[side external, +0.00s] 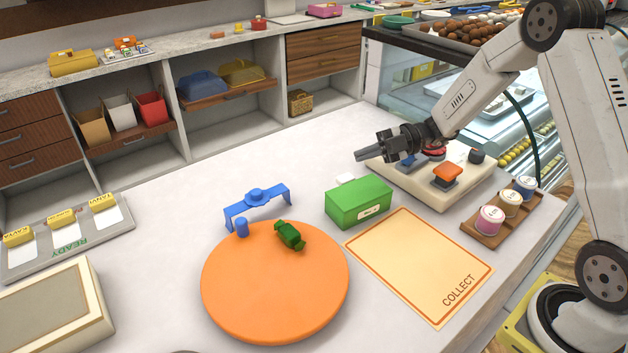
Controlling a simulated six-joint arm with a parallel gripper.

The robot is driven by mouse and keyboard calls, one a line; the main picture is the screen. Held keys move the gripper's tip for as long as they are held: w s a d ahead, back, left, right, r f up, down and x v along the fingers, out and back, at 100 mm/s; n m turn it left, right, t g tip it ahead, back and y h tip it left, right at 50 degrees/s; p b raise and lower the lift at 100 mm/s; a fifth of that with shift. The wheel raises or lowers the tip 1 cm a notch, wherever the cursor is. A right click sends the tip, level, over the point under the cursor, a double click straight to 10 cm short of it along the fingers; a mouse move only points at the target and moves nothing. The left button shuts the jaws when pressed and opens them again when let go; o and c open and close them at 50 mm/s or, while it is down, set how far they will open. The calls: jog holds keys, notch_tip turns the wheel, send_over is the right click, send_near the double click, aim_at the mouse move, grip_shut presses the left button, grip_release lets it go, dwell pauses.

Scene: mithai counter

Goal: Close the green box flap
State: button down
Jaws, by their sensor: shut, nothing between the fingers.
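The green box (358,203) stands upright on the white counter, left of the control panel. Its top looks covered by a flat green surface, and no raised flap shows. A pale label is on its front. I cannot tell from this view whether the flap is fully pressed down. My gripper (360,156) is above and behind the box, pointing left, shut and empty. It looks apart from the box.
An orange round board (275,300) carries a dark green wrapped sweet (290,235); a blue bracket (257,196) stands behind. The COLLECT mat (420,265) is empty. A panel with buttons (455,195) and a rack of jars (505,215) stand at right. The counter's left middle is clear.

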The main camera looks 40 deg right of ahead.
jog(key=shift+w+f, duration=0.1)
jog(key=shift+w, duration=0.05)
jog(key=shift+d, duration=0.1)
dwell(0.5)
jog(key=w+r+v, duration=0.2)
jog(key=w+v, duration=0.1)
jog(key=v, duration=1.6)
jog(key=shift+w+d, duration=0.15)
jog(key=shift+d, duration=0.45)
